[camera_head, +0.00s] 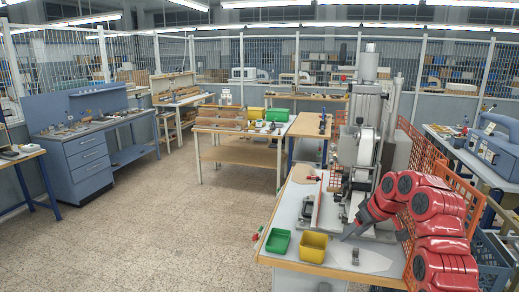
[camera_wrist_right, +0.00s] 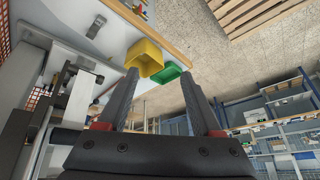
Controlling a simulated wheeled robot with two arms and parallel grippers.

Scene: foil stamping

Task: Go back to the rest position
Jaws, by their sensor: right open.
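My right arm, red, reaches in from the right in the head view. Its dark gripper (camera_head: 350,232) is over the workbench, in front of the foil stamping machine (camera_head: 362,150). In the right wrist view the two fingers (camera_wrist_right: 160,78) are spread apart with nothing held between them. Beyond them are a yellow bin (camera_wrist_right: 146,57) and a green bin (camera_wrist_right: 170,73). In the head view the yellow bin (camera_head: 313,246) and the green bin (camera_head: 278,241) stand at the bench's front left, apart from the gripper. My left gripper is not in view.
A small metal part (camera_head: 355,256) stands on the bench top (camera_head: 375,262). Orange mesh panels (camera_head: 410,150) stand behind and right of my arm. A blue workbench (camera_head: 85,158) is at the left. The floor (camera_head: 170,225) between is clear.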

